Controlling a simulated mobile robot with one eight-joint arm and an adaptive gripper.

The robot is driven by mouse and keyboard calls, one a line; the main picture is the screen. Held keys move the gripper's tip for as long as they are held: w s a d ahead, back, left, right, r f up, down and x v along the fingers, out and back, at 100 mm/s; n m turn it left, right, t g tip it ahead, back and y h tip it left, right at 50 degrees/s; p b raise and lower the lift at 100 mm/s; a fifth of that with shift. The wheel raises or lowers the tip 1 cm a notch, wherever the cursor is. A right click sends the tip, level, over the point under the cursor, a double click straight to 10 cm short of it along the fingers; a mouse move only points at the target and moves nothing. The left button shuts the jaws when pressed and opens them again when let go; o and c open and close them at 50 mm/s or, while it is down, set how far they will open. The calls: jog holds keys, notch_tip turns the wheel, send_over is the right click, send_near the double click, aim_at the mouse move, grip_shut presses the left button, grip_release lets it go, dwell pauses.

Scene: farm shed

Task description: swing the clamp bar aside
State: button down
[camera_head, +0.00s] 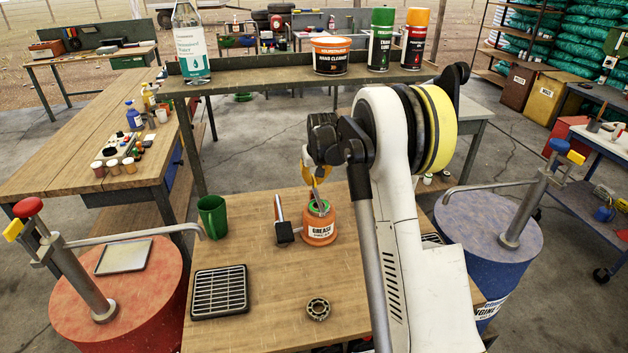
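No part is plainly recognisable as the clamp bar. A grey flat piece (317,196) slants up from the tub's green-rimmed top. Long grey bars reach inward from posts on the red drum (133,304) at left and the blue drum (490,225) at right. My gripper (316,180), dark with yellow parts, points down just above the tub. Its fingertips are small and partly hidden; whether they touch the grey piece cannot be told.
A green mug (213,216), a black grille (219,291) and a metal bearing ring (318,308) lie on the bench. A raised shelf (260,80) behind holds a bottle, a tub and two spray cans. My white arm covers the bench's right side.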

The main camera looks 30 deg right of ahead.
jog(key=n+y, duration=0.1)
jog(key=n, duration=0.3)
jog(key=shift+y, duration=0.3)
jog(key=n+y+p, duration=0.1)
jog(key=n, duration=0.3)
jog(key=shift+n+y, duration=0.3)
jog(key=shift+y, duration=0.1)
jog(key=n, duration=0.2)
jog(key=n+g+y, duration=0.1)
jog(key=n, duration=0.1)
jog(key=shift+g+p, duration=0.3)
jog(key=shift+p, duration=0.05)
jog(key=n+g+y+p, duration=0.1)
jog(key=n, duration=0.3)
jog(key=shift+n, duration=0.3)
jog(key=shift+n+g, duration=0.3)
jog(key=c, duration=1.6)
grip_release()
jog(key=shift+o, duration=0.2)
